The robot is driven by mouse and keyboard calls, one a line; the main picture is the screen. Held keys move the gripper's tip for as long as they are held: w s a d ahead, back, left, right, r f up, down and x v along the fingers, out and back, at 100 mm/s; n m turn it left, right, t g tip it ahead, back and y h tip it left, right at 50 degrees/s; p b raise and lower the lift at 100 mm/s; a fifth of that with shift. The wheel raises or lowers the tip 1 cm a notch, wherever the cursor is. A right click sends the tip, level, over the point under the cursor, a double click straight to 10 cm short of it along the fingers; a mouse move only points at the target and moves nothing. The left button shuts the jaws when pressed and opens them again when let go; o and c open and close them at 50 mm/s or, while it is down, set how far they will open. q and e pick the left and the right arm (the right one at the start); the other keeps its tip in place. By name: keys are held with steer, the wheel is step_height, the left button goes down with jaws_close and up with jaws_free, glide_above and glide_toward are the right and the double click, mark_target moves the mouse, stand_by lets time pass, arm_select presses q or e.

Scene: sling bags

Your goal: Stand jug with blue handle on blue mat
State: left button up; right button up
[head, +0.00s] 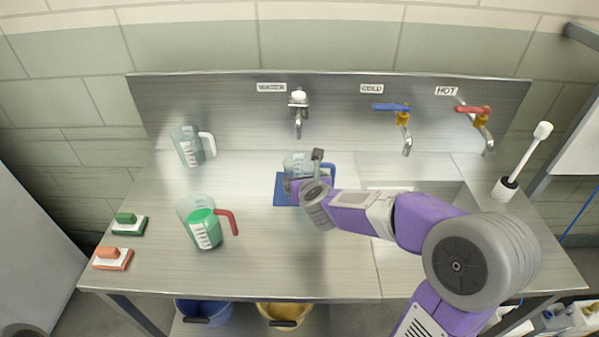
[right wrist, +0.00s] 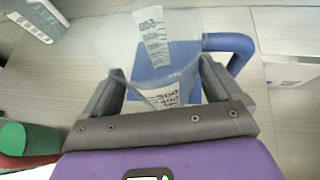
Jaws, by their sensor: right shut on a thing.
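The clear jug with the blue handle (head: 296,162) is at the blue mat (head: 281,190), in the middle of the steel counter. It looks upright, with its handle to the right. The mat shows below it and also through it in the right wrist view (right wrist: 188,92). I cannot tell whether its base touches the mat. My right gripper (head: 316,172) is shut on this jug; in the right wrist view its fingers (right wrist: 163,92) sit on either side of the clear body (right wrist: 150,45). The gripper hides part of the jug. My left gripper is not in view.
A jug with a red handle and green liquid (head: 203,228) stands front left. A jug with a white handle (head: 187,147) stands back left. Taps (head: 299,112) project above; a sink (head: 430,190) is right.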

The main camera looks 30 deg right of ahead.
mark_target(300, 163)
steer(key=w, duration=0.2)
steer(key=w+d, duration=0.2)
steer(key=w, duration=0.1)
steer(key=shift+w+p, duration=0.3)
steer(key=shift+p, duration=0.05)
steer(key=shift+w+d, duration=0.15)
steer(key=shift+w, duration=0.15)
steer(key=shift+f+b, duration=1)
steer(key=shift+f, duration=0.7)
steer(key=shift+f, duration=0.15)
steer(key=o, duration=0.8)
